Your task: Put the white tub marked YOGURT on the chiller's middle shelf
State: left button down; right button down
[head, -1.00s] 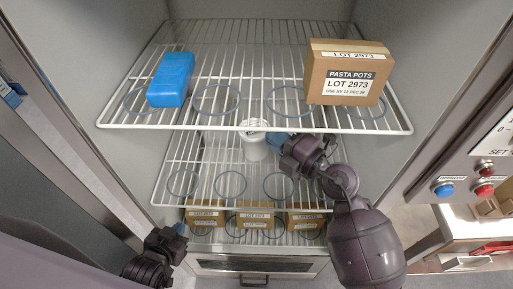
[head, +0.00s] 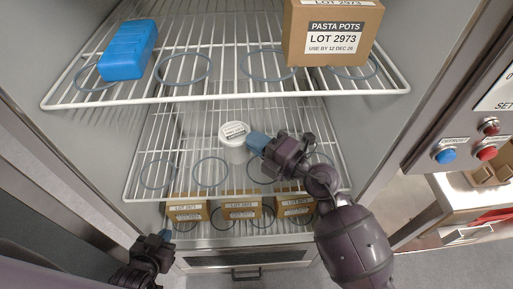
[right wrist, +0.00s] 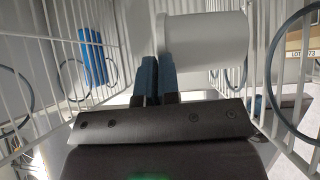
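The white tub (head: 234,150) is upright over the middle shelf (head: 135,181) of the chiller, with a printed lid too small to read. My right gripper (head: 257,141) is at the tub's right side, near lid height. In the right wrist view the tub (right wrist: 212,45) lies sideways in the picture, and the blue fingers (right wrist: 157,78) are close together, at its lid rim. Whether the tub's base touches the shelf wires cannot be told. My left gripper (head: 165,236) is low at the left, outside the shelves; its finger gap is not clear.
The upper shelf (head: 220,97) holds a blue block (head: 127,50) and a PASTA POTS carton (head: 332,35). Small cartons (head: 241,209) stand below the middle shelf. Ring outlines (head: 210,172) mark the middle shelf's front, which is clear. Buttons (head: 446,156) are on the right panel.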

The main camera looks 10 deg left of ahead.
notch_tip(320, 180, down, 2)
jog(key=shift+f+b, duration=0.1)
jog(key=shift+b, duration=0.2)
jog(key=c, duration=1.3)
grip_release()
jog(key=shift+c, duration=0.2)
jog(key=v, duration=1.2)
